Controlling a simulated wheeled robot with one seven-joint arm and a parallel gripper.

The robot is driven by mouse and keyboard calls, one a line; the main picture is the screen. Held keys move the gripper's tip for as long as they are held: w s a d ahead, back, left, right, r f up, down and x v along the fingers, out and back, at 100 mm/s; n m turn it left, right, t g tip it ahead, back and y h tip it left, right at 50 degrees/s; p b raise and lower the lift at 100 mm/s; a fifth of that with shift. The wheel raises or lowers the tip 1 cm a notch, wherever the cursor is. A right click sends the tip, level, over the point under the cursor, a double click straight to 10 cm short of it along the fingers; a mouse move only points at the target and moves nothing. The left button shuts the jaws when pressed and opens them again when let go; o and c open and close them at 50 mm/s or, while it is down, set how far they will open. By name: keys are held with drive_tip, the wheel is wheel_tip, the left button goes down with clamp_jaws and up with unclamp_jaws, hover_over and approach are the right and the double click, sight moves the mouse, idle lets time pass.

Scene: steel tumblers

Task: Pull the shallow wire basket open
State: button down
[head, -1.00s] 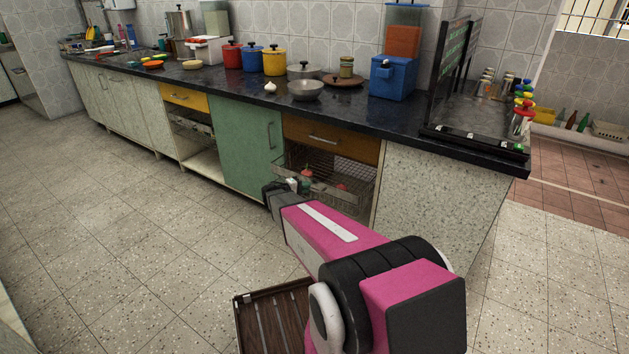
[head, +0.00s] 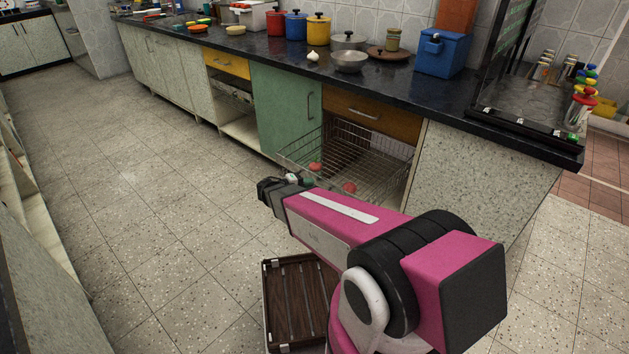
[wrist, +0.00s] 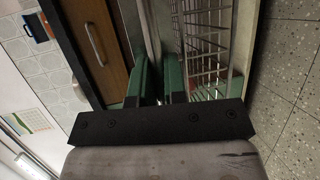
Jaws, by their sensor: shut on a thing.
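The shallow wire basket (head: 378,165) stands out from the cabinet under the orange-brown drawer in the head view. Two red round items (head: 315,166) lie in it. My gripper (head: 272,188) is at the basket's front end, and its fingertips are largely hidden there. In the wrist view, my gripper's (wrist: 161,82) two green fingers are close together, shut on the basket's front rim. The basket's wires (wrist: 207,45) show to the right of the fingers. The exact contact is hard to see.
A wooden drawer (head: 368,115) is shut above the basket, and a green cabinet door (head: 283,108) is left of it. A brown slatted crate (head: 293,300) is on the floor near my arm. Open tiled floor (head: 150,200) lies to the left.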

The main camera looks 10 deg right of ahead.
drive_tip(key=shift+s+a, duration=0.2)
drive_tip(key=shift+a, duration=0.1)
drive_tip(key=c, duration=1.2)
unclamp_jaws()
drive_tip(key=v, duration=1)
drive_tip(key=shift+a, duration=0.35)
